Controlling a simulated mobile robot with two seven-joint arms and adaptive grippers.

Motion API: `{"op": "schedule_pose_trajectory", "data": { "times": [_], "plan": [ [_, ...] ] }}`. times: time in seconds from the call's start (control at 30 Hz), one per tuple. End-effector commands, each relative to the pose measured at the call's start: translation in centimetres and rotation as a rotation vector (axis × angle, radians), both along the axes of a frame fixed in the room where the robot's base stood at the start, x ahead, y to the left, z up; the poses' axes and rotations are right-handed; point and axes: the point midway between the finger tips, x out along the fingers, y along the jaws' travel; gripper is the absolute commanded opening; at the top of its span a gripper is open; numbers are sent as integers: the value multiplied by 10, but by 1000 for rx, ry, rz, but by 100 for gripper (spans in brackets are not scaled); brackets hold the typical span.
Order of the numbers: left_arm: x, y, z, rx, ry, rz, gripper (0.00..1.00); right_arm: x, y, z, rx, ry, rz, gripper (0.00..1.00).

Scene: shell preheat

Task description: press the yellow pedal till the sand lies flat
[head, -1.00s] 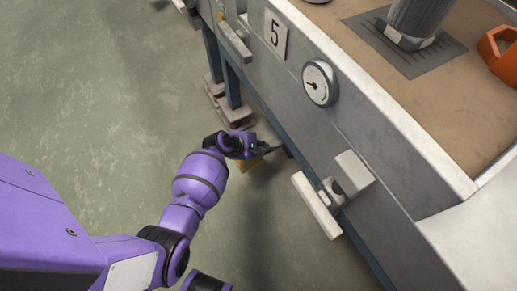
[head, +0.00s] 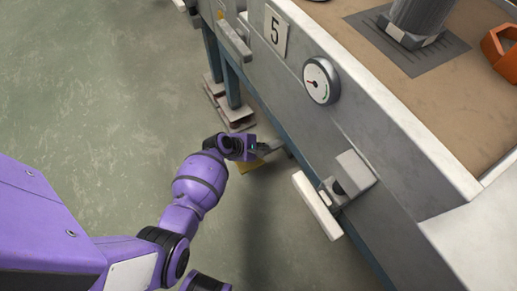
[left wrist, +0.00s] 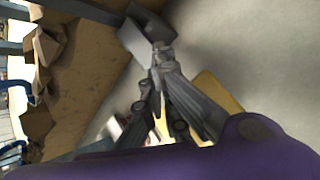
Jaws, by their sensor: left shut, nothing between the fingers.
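The yellow pedal (head: 250,166) is low at the foot of the grey bench, mostly hidden under my left gripper (head: 274,149). In the left wrist view a yellow plate, the pedal (left wrist: 222,92), shows just right of the fingers. The left gripper (left wrist: 158,58) is shut and empty, its fingers together. It is over or beside the pedal; I cannot tell whether it touches. The tan sand (head: 462,110) fills the bench-top box at the upper right and looks mostly even, with faint texture. My right gripper is out of view.
A grey cylinder (head: 422,14) and orange object (head: 497,42) are at the sand. Open floor (head: 100,90) lies left.

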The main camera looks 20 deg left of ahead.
Motion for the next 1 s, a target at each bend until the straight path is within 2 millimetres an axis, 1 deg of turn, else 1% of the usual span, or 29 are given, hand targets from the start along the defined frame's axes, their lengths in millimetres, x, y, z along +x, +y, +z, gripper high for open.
{"op": "schedule_pose_trajectory", "data": {
  "times": [0.2,0.53,1.0],
  "plan": [
    [0,0,-4,0,1,0,0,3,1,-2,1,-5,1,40],
    [-1,0,-8,0,1,0,0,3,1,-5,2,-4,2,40],
    [-1,0,-13,0,2,-1,0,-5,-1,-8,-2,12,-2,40]
  ]
}}
